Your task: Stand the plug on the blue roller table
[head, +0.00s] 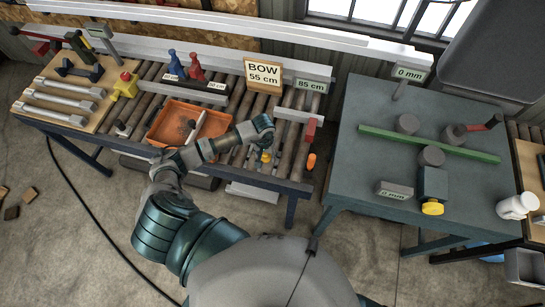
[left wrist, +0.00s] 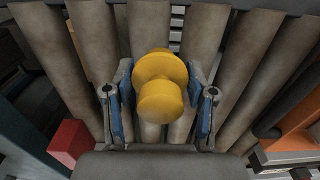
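The yellow plug (left wrist: 160,90) shows in the left wrist view as a round knob with a wider flange. It sits between the blue pads of my left gripper (left wrist: 161,85), which appear to touch it on both sides. In the head view my left gripper (head: 264,148) points down over the right part of the blue roller table (head: 288,165), with a bit of the plug (head: 265,158) showing below. Rollers lie close under the plug; I cannot tell whether its base touches them. My right gripper is not in view.
An orange tray (head: 215,123) lies left of the gripper. An orange cylinder (head: 311,162) and a red block (head: 310,130) are at the right edge. A grey table (head: 365,150) with a green bar (head: 400,138) is at the right.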

